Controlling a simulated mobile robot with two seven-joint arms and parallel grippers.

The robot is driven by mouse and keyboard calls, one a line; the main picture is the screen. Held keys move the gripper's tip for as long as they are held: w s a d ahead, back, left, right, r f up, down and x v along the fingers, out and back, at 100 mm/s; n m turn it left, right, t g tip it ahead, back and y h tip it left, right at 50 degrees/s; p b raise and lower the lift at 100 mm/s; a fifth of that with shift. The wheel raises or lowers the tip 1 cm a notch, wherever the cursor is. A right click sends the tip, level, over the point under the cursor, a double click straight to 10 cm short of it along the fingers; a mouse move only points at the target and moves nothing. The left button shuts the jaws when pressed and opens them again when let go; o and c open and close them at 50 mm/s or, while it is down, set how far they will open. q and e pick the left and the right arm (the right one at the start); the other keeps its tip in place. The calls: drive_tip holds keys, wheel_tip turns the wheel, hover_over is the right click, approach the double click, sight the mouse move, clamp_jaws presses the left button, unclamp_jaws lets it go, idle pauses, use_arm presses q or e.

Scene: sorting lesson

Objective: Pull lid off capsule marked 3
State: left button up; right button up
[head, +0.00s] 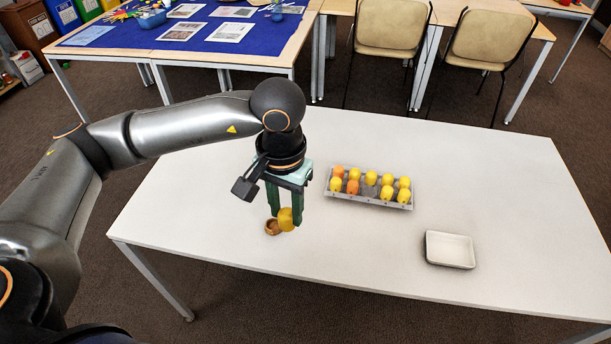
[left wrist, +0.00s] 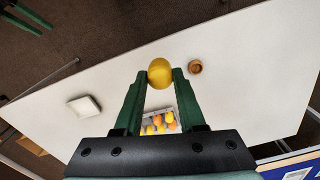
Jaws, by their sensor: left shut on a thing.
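My left gripper (head: 285,213) points down above the front left of the white table and is shut on a yellow capsule (head: 286,219). The capsule also shows between both fingertips in the left wrist view (left wrist: 160,71). A small round wooden cup (head: 272,228) stands on the table just left of the held capsule in the head view. It shows to the right of the fingers in the left wrist view (left wrist: 195,67) and looks empty. A grey holder (head: 366,198) carries two rows of yellow and orange capsules (head: 371,178). I cannot read any capsule's number.
A shallow white tray (head: 450,250), empty, sits on the right of the white table (head: 480,180). Free tabletop lies around the holder and tray. A blue-covered table (head: 120,50) and two chairs (head: 390,25) stand behind.

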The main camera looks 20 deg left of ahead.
use_arm(q)
drive_tip(key=w+d+m, duration=0.2)
drive_tip(key=d+m, duration=0.4)
drive_tip(key=d, duration=0.8)
drive_tip(key=shift+r+m, duration=0.3)
drive_tip(key=shift+r, duration=0.15)
use_arm(e)
drive_tip(key=shift+o, duration=0.5)
